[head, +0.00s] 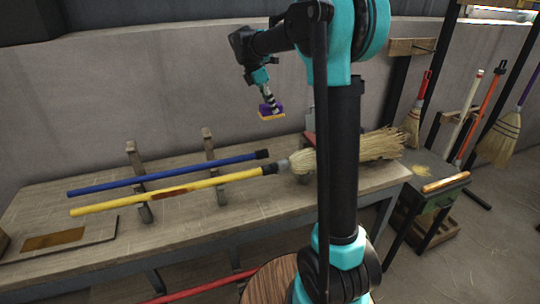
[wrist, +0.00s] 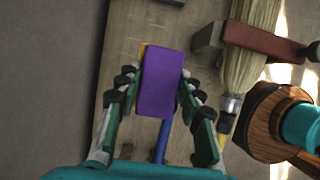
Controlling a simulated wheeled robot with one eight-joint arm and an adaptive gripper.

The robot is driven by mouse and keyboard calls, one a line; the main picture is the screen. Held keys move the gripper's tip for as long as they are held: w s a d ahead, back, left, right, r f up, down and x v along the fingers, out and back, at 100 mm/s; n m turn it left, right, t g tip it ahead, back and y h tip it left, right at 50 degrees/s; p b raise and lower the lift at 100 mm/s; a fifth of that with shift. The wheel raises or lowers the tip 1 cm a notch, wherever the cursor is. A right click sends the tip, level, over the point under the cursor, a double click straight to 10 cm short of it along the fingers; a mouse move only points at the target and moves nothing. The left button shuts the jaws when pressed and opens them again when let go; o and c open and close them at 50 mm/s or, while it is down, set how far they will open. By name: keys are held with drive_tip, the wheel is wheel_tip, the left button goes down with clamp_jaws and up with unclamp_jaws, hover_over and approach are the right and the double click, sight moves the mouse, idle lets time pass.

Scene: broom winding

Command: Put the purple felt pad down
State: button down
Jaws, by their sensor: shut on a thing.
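My gripper (head: 268,98) is shut on the purple felt pad (head: 264,108) and holds it in the air above the far side of the workbench (head: 105,262). An orange-yellow edge shows along the pad's lower side. In the wrist view the purple pad (wrist: 162,84) is a flat rectangle between the two fingers of my gripper (wrist: 160,82). The bench top shows below it, with a gap. The pad's underside is mostly hidden.
A brown clamp-like tool (wrist: 265,42) lies over the straw.

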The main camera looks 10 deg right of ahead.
wheel_tip(320, 180, down, 20)
drive_tip(key=shift+s+r, duration=0.1)
drive_tip(key=shift+r, duration=0.1)
idle(0.5)
drive_tip(key=c, duration=1)
unclamp_jaws()
drive_tip(key=shift+f, duration=0.2)
drive_tip(key=v, duration=1.7)
drive_tip(key=shift+r, duration=0.25)
